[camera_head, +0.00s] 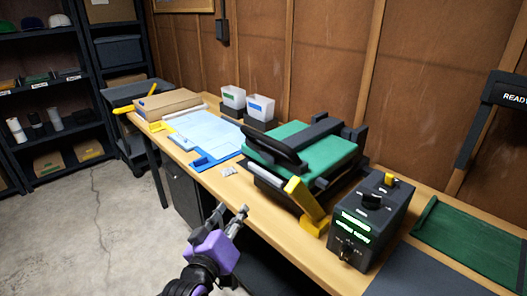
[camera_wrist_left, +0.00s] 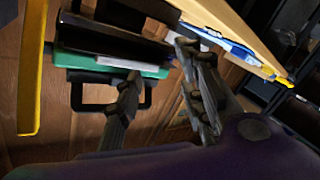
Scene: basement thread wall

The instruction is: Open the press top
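The press stands on the bench in the head view, with a green top (camera_head: 316,152), a black loop handle (camera_head: 276,147) at its front left and a yellow lever (camera_head: 306,206) at its front. The top looks lowered, lying flat over the dark base. In the wrist view the press is seen tilted, with its green part (camera_wrist_left: 110,66), the dark handle loop (camera_wrist_left: 108,107) and a yellow bar (camera_wrist_left: 35,75). My left gripper (camera_head: 231,215) is open and empty, in front of the bench edge and apart from the handle. Its spread fingers show in the wrist view (camera_wrist_left: 160,65). My right gripper is not in view.
A control box (camera_head: 378,220) with a lit green display stands right of the press. A green mat (camera_head: 470,240) lies further right. Blue-and-white sheets (camera_head: 208,133), two white bins (camera_head: 247,103) and a cardboard box (camera_head: 168,104) are to the left. The floor in front is clear.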

